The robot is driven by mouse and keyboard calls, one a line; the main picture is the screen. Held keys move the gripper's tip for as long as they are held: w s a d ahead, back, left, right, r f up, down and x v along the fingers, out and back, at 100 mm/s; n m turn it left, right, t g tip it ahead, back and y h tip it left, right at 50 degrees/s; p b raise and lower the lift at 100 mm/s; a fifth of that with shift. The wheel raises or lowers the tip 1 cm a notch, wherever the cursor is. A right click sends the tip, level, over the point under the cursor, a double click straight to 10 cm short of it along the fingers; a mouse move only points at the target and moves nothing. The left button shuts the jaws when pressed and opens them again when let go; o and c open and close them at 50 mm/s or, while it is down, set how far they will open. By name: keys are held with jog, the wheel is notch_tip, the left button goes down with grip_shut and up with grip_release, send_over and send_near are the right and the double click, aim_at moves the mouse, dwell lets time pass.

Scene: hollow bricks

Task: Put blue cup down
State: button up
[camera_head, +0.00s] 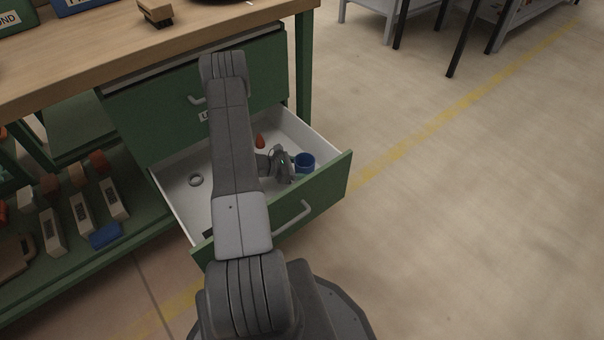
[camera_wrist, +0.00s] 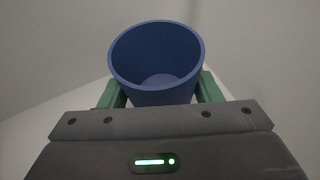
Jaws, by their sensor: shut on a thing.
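The blue cup (camera_head: 305,161) is inside the open drawer (camera_head: 330,186), near its right side. My gripper (camera_head: 297,170) is at the cup from the left. In the wrist view the blue cup (camera_wrist: 157,58) stands between the two green fingers of my gripper (camera_wrist: 160,90), which are shut on it. The cup is empty, and its open mouth faces up. I cannot tell whether its base touches the drawer floor.
A grey ring (camera_head: 195,180) and an orange-red object (camera_head: 260,140) lie in the drawer. The drawer front with its handle (camera_head: 293,219) stands pulled out below the wooden worktop (camera_head: 100,50). Several brushes and blocks sit on the lower left shelf (camera_head: 135,232). Open floor lies to the right.

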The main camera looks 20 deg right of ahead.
jog(key=shift+f, duration=0.95)
jog(key=shift+f, duration=0.1)
jog(key=o, duration=1.1)
jog(key=shift+o, duration=0.2)
jog(key=shift+a+r, duration=0.1)
jog(key=shift+r, duration=0.1)
jog(key=p+v, duration=0.2)
jog(key=v, duration=0.9)
jog(key=shift+a, duration=0.35)
